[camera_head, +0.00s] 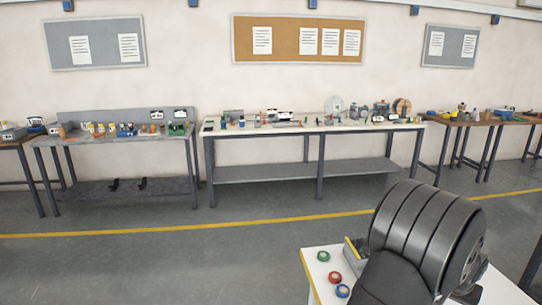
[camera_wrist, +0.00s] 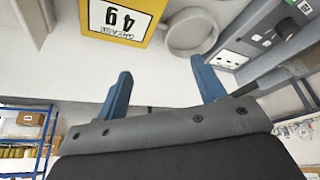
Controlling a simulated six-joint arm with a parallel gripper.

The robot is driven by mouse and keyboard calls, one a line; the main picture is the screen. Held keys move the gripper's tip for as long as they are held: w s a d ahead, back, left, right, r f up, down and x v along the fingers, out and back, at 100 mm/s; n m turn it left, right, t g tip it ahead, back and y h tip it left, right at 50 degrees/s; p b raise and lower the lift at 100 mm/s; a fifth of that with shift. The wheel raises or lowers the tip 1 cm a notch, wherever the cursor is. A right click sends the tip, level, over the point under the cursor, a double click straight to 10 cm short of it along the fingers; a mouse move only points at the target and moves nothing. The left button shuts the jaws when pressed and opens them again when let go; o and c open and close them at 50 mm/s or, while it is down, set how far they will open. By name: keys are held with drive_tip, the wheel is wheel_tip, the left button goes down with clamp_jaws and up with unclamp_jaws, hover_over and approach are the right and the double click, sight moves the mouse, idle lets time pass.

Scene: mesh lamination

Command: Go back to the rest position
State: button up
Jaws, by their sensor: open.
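My gripper (camera_wrist: 161,68) shows in the wrist view with its two blue fingers wide apart. Nothing is between the fingers, and the gripper is empty. Beyond the fingertips a pale work surface (camera_wrist: 60,70) shows, with a yellow box (camera_wrist: 152,8) bearing a white label and a round grey cup-like part (camera_wrist: 190,30) on it. The fingers look clear of both. In the head view my dark arm covers the lower right, and the gripper itself cannot be made out there.
In the head view a white table (camera_head: 318,252) at lower right holds green (camera_head: 323,256), red (camera_head: 335,277) and blue (camera_head: 342,291) rolls. Cluttered benches (camera_head: 310,128) line the back wall; the floor between is clear. A grey socket panel (camera_wrist: 262,38) and blue shelving (camera_wrist: 45,140) show in the wrist view.

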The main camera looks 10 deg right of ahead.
drive_tip(key=shift+m, duration=0.4)
drive_tip(key=shift+w+d+f, duration=0.4)
drive_tip(key=shift+w+f, duration=0.35)
drive_tip(key=shift+w, duration=0.05)
drive_tip(key=shift+w+d+f, duration=0.4)
drive_tip(key=shift+w+f, duration=0.35)
drive_tip(key=shift+w+d+f, duration=0.4)
drive_tip(key=shift+w+f, duration=0.35)
drive_tip(key=shift+w, duration=0.05)
drive_tip(key=s+r, duration=0.5)
drive_tip(key=s, duration=0.3)
drive_tip(key=w+a+n, duration=0.2)
drive_tip(key=w+a, duration=0.6)
drive_tip(key=a, duration=0.1)
drive_tip(key=shift+w+f, duration=0.2)
drive_tip(key=shift+f, duration=0.1)
drive_tip(key=shift+d, duration=0.1)
